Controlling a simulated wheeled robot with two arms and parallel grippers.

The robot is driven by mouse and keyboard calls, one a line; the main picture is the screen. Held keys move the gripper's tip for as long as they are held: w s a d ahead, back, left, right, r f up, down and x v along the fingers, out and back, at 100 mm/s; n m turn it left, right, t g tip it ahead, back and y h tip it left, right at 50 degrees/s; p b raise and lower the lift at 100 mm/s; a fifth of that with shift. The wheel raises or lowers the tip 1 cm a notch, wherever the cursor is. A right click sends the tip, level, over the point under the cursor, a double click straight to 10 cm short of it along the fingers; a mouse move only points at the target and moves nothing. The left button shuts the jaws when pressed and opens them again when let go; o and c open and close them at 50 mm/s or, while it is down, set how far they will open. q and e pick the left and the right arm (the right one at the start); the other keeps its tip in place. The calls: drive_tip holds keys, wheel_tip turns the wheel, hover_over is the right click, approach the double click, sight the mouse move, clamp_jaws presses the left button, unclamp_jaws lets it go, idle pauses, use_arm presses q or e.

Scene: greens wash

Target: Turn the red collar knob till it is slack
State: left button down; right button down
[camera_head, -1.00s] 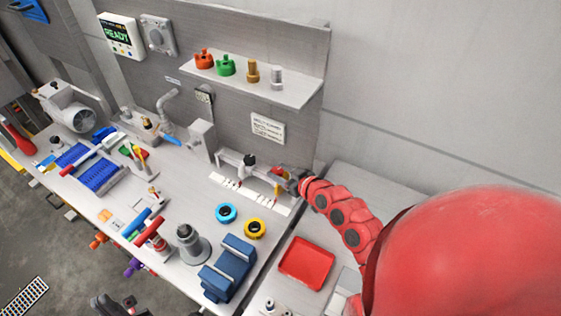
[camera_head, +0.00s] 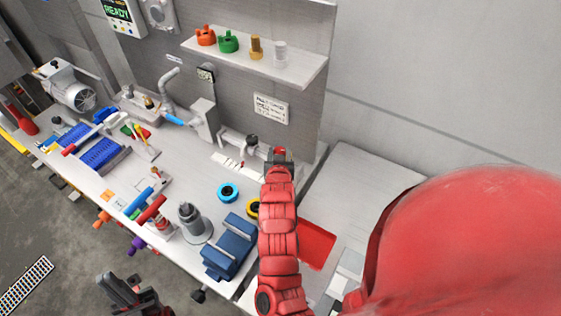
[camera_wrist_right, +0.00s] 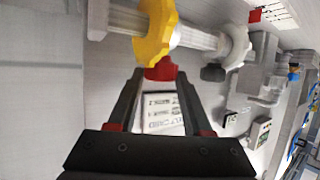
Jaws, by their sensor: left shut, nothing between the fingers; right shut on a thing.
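The red collar knob (camera_wrist_right: 162,71) shows in the right wrist view, below a yellow scalloped collar (camera_wrist_right: 156,32) on a pale rod (camera_wrist_right: 195,38). My right gripper (camera_wrist_right: 159,82) is shut on the red knob, one finger on each side of it. In the head view my right gripper (camera_head: 278,156) is at the right end of the rail at the back of the bench, and hides most of the knob and collar. My left gripper (camera_head: 128,288) is shut and empty at the lower left, off the bench's front edge.
A white collar (camera_wrist_right: 238,46) with a dark knob (camera_wrist_right: 212,72) sits farther along the rod. On the bench are a blue ring (camera_head: 228,192), a partly hidden yellow ring (camera_head: 252,208), a blue block (camera_head: 230,248) and a red tray (camera_head: 317,246). A shelf (camera_head: 290,68) hangs above.

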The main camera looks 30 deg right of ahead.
drive_tip(key=shift+w+a+f+m+g+h+b, duration=0.15)
drive_tip(key=shift+m+h+b, duration=0.3)
drive_tip(key=shift+b, duration=1.15)
drive_tip(key=shift+s+a+f+m+g+h+b, duration=0.2)
drive_tip(key=shift+m+h+b, duration=0.25)
drive_tip(key=shift+b, duration=1.15)
drive_tip(key=shift+d+r+g+b, duration=0.25)
drive_tip(key=shift+r+b, duration=0.1)
drive_tip(key=shift+b, duration=0.15)
drive_tip(key=shift+c, duration=1.6)
unclamp_jaws()
drive_tip(key=shift+w, duration=0.2)
